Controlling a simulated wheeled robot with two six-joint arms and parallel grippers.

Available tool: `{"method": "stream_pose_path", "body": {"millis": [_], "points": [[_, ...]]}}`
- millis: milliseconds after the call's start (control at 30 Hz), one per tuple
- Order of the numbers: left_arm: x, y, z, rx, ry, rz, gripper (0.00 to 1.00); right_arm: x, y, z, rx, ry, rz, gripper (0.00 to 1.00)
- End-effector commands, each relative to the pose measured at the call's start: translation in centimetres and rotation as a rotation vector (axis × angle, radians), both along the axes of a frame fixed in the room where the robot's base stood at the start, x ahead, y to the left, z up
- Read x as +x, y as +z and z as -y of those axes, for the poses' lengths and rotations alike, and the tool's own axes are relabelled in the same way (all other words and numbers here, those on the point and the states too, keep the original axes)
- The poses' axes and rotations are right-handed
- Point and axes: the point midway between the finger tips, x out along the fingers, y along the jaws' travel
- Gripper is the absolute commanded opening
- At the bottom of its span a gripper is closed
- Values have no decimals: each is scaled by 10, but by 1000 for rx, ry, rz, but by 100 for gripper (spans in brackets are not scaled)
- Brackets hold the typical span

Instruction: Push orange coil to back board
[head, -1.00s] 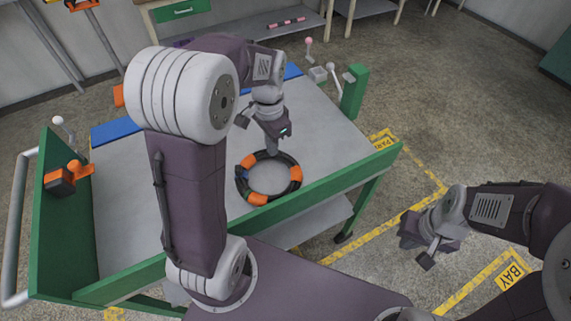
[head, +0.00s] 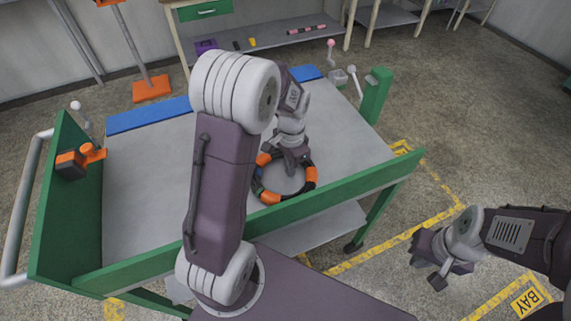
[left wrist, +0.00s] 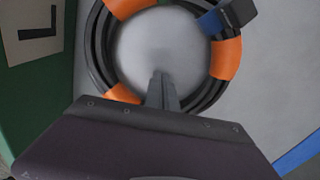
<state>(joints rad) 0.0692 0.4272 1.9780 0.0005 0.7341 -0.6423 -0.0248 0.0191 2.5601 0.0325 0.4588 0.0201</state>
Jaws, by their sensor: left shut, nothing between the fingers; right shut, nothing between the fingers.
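The coil, a black hose ring with orange bands (head: 311,175) and a dark blue part, lies flat on the grey cart top near the front green rail. It also shows in the left wrist view (left wrist: 227,58). A blue strip (head: 150,115) runs along the cart's back edge, with a gap between it and the coil. My left gripper (head: 295,170) is shut and empty, over the ring's opening. In the left wrist view its closed fingertips (left wrist: 161,78) show inside the ring; whether they touch the hose I cannot tell. My right gripper (head: 433,270) is shut and empty, over the floor.
A green end board (head: 70,215) with an orange fitting (head: 92,154) stands at the cart's left. A green post (head: 374,97) rises at the back right. The cart top between coil and blue strip looks clear, partly hidden by my left arm.

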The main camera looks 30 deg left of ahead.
Motion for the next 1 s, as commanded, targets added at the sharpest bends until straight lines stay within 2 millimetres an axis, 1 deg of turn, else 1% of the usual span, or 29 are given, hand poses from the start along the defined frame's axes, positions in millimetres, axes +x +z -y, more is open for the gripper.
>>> {"method": "stream_pose_path", "body": {"millis": [100,200,533,567,667,800,900,1000], "points": [[12,0,8,0,-1,-1,0,0,1,0,0,0,0,0],[16,1,11,-1,-1,-3,0,0,1,0,0,0,0,0],[18,1,12,0,0,-2,0,0,1,0,0,0,0,0],[19,2,13,0,0,-2,0,0,3,0,0,0,0,0],[30,6,20,-1,-1,-3,0,0,15,0,0,0,0,0],[47,5,30,0,-1,-1,0,0,26,0,0,0,0,0],[51,2,33,0,0,0,0,0,26,0,0,0,0,0],[52,1,33,-1,1,1,0,0,24,0,0,0,0,0]]}}
